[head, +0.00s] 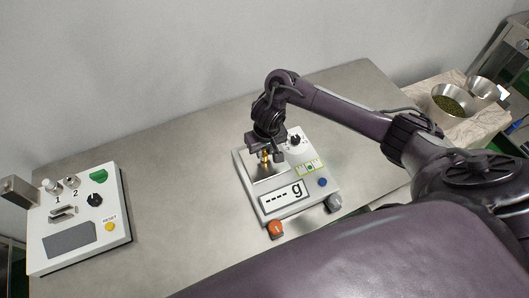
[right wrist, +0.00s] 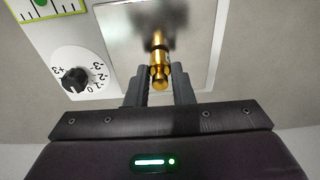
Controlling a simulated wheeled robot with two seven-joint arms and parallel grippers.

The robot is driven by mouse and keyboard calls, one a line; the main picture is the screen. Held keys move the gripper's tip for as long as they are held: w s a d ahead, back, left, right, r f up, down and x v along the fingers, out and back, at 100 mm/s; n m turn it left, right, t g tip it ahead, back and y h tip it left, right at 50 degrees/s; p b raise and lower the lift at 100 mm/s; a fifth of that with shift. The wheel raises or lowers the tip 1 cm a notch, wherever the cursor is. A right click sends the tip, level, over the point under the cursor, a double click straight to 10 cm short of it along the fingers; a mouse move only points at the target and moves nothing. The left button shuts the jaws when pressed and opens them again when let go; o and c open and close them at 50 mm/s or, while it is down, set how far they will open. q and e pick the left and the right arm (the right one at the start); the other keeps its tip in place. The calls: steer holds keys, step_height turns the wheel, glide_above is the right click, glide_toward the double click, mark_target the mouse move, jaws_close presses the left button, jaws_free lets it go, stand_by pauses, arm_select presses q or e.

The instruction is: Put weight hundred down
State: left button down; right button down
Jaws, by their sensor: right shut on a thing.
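The brass weight (head: 265,156) is held upright over the scale's metal pan (head: 268,171) in the head view. It also shows as a gold knobbed cylinder (right wrist: 159,75) in the right wrist view. My right gripper (right wrist: 160,88) is shut on it, with one finger on each side. I cannot tell whether the weight's base touches the pan. The white scale (head: 244,182) has a display reading "---- g", a black dial (head: 295,140), and a green level mark (head: 309,167). The dial also shows in the right wrist view (right wrist: 74,81). My left gripper is not in view.
A white control box (head: 120,236) with knobs, slots and a yellow reset button stands at the left of the metal table (head: 170,150). An orange knob (head: 275,229) is at the scale's front. A metal bowl of green leaves (head: 449,103) stands at the right. The table between box and scale is clear.

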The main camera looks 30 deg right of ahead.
steer(key=shift+f, duration=0.2)
steer(key=shift+f, duration=0.15)
steer(key=c, duration=1.3)
jaws_free()
steer(key=shift+o, duration=0.2)
step_height(320, 180, up, 12)
steer(key=s+p, duration=0.1)
steer(key=p, duration=0.5)
steer(key=shift+s, duration=0.25)
